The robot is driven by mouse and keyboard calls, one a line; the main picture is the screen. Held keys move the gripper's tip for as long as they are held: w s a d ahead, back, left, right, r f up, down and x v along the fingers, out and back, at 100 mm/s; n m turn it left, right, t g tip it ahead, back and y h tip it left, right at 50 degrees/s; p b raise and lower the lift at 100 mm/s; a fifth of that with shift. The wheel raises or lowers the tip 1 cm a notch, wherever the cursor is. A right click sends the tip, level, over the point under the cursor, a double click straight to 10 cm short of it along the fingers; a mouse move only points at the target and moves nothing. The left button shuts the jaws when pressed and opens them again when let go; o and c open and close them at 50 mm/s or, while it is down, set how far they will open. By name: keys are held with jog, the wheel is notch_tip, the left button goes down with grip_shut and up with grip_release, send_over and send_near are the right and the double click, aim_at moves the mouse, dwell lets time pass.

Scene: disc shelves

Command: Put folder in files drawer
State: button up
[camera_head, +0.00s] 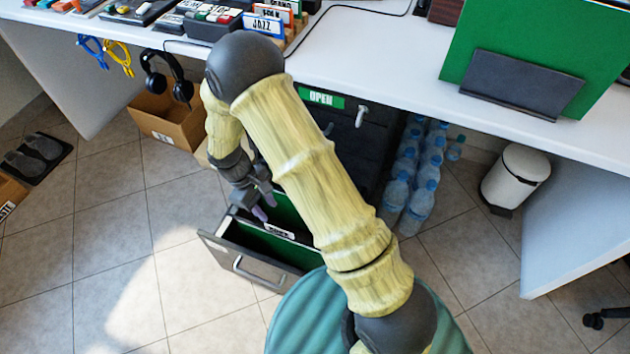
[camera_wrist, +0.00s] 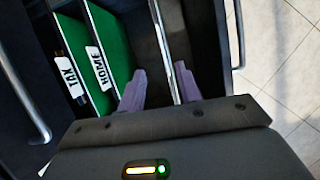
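The open drawer (camera_head: 222,252) pulls out low from the dark cabinet, with a handle on its front. Green folders stand inside it; in the wrist view two show, one with a tag reading TAX (camera_wrist: 62,35) and one with a tag reading HOME (camera_wrist: 102,25). My gripper (camera_head: 258,203) points down at the drawer. In the wrist view its two purple fingers (camera_wrist: 160,85) are apart, with no object seen between them, near the drawer's front edge (camera_wrist: 163,40) and beside the HOME folder. A large green panel (camera_head: 535,35) stands in a dark holder on the desk.
The white desk (camera_head: 400,75) overhangs the cabinet. A green OPEN sign (camera_head: 321,98) is on the cabinet. Water bottles (camera_head: 412,185) and a white bin (camera_head: 515,178) stand to the right. A cardboard box (camera_head: 165,118) is to the left. The tiled floor before the drawer is clear.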

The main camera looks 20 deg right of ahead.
jog(key=s+d+r+m+t+y, duration=0.1)
jog(key=s+d+r+m+t, duration=0.1)
jog(key=s+d+r+m, duration=0.2)
jog(key=s+d+r+m+t+y, duration=0.2)
jog(key=s+d+r+m, duration=0.3)
jog(key=d+r, duration=0.5)
notch_tip(320, 180, up, 6)
jog(key=shift+d+f+m+t, duration=0.3)
jog(key=shift+m+t, duration=0.1)
jog(key=shift+t, duration=0.2)
jog(key=shift+r, duration=0.1)
jog(key=p+v, duration=0.2)
jog(key=p, duration=0.1)
jog(key=w+p+v, duration=0.1)
jog(key=p+v, duration=0.1)
jog(key=v, duration=0.1)
jog(key=shift+r+p, duration=0.4)
